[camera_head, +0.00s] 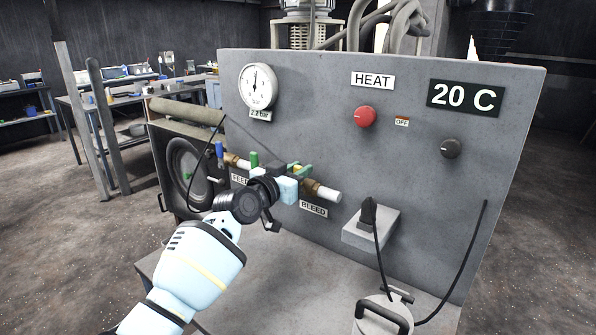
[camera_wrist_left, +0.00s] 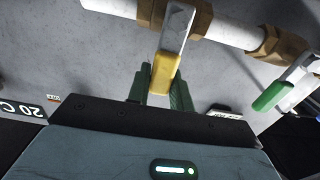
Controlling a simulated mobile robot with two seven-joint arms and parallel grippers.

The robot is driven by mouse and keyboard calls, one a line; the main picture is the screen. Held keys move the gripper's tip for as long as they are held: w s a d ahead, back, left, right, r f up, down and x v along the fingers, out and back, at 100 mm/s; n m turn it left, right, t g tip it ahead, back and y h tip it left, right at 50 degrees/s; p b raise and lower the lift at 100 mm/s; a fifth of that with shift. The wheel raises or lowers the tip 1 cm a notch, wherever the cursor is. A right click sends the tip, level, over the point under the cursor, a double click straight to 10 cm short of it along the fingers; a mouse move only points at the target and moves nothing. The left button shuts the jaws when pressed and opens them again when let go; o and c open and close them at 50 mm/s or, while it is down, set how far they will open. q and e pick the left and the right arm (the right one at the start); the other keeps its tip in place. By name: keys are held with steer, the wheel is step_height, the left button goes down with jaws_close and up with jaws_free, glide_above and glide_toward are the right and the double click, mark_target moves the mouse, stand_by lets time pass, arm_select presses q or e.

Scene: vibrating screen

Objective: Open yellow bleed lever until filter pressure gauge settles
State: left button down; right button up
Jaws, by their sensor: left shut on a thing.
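The yellow bleed lever (camera_wrist_left: 164,70) hangs from its valve on the white pipe in the left wrist view. My left gripper (camera_wrist_left: 160,84) has its green fingers on both sides of the lever and is shut on it. In the head view my left gripper (camera_head: 299,174) is at the pipe above the BLEED label (camera_head: 313,209), and the lever is mostly hidden there. The round white pressure gauge (camera_head: 258,86) is at the panel's upper left. Its needle points roughly upward, and the plate (camera_head: 260,115) below appears to read 2.2 bar. My right gripper is not in view.
A green lever (camera_head: 254,159) and a blue lever (camera_head: 219,151) are left of the bleed valve. The grey panel (camera_head: 330,130) carries a red knob (camera_head: 365,116), a dark knob (camera_head: 450,148) and a 20 C display (camera_head: 465,97). A black cable (camera_head: 457,262) hangs at right.

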arm_select(q)
steer(key=shift+w+a+f+n, duration=0.15)
steer(key=shift+w+a+n, duration=0.1)
steer(key=shift+n, duration=0.35)
steer(key=shift+w+a+f+n+b, duration=0.15)
steer(key=shift+w+a+n+b, duration=0.2)
steer(key=shift+n, duration=0.6)
steer(key=shift+w+a+f+n+b, duration=0.2)
steer(key=shift+a+n+b, duration=0.2)
steer(key=shift+n, duration=0.6)
steer(key=shift+w+a+f+n+b, duration=0.1)
steer(key=shift+w+a+n+b, duration=0.3)
steer(key=shift+n, duration=0.55)
steer(key=shift+s, duration=0.15)
steer(key=c, duration=1.2)
jaws_free()
steer(key=shift+c, duration=0.2)
steer(key=shift+a, duration=0.1)
